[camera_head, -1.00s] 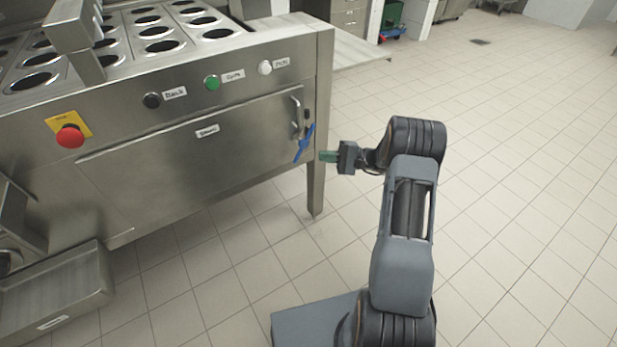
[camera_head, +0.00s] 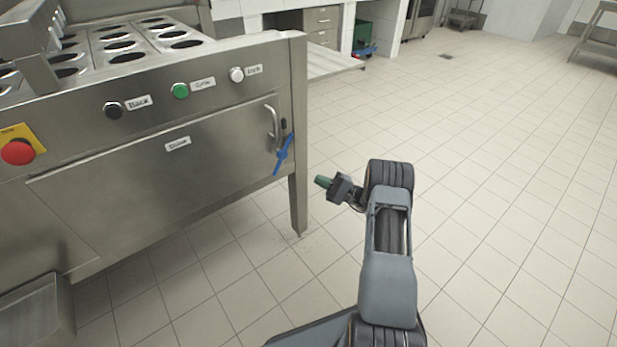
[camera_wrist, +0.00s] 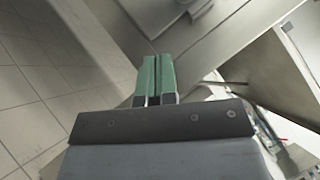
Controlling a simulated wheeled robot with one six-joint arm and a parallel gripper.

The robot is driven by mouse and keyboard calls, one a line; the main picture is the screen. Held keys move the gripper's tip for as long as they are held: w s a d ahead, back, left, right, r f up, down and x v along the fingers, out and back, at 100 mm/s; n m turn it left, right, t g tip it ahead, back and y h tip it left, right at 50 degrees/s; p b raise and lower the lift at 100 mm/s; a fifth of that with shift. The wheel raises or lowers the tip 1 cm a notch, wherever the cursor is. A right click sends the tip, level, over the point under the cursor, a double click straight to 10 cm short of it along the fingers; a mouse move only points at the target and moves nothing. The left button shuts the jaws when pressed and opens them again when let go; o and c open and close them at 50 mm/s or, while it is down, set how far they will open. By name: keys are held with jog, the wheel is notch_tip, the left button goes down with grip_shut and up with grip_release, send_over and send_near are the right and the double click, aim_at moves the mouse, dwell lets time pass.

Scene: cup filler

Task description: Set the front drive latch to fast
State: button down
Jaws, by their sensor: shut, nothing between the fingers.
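A blue latch handle (camera_head: 284,154) sits at the right end of the machine's front panel, beside the metal door handle, and stands tilted. I take it for the drive latch, as a label on the door panel (camera_head: 110,185) seems to read "Drive"; no setting marks are readable. My gripper (camera_head: 322,181) is to the right of and a little below the blue latch in the head view, apart from it. Its green fingers are shut and empty. In the wrist view the fingers (camera_wrist: 157,76) lie together, with metal surfaces beyond; the blue latch is not seen there.
The machine's front carries a black button (camera_head: 113,110), a green button (camera_head: 180,91), a white button (camera_head: 237,74) and a red emergency stop (camera_head: 17,152). A machine leg (camera_head: 299,205) stands below the latch. The tiled floor to the right is clear.

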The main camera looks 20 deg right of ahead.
jog(key=w+a+r+b, duration=0.2)
jog(key=a+r, duration=0.3)
jog(key=a, duration=0.5)
jog(key=shift+w+a+r+b, duration=0.15)
jog(key=shift+w+b, duration=0.25)
jog(key=shift+w, duration=0.2)
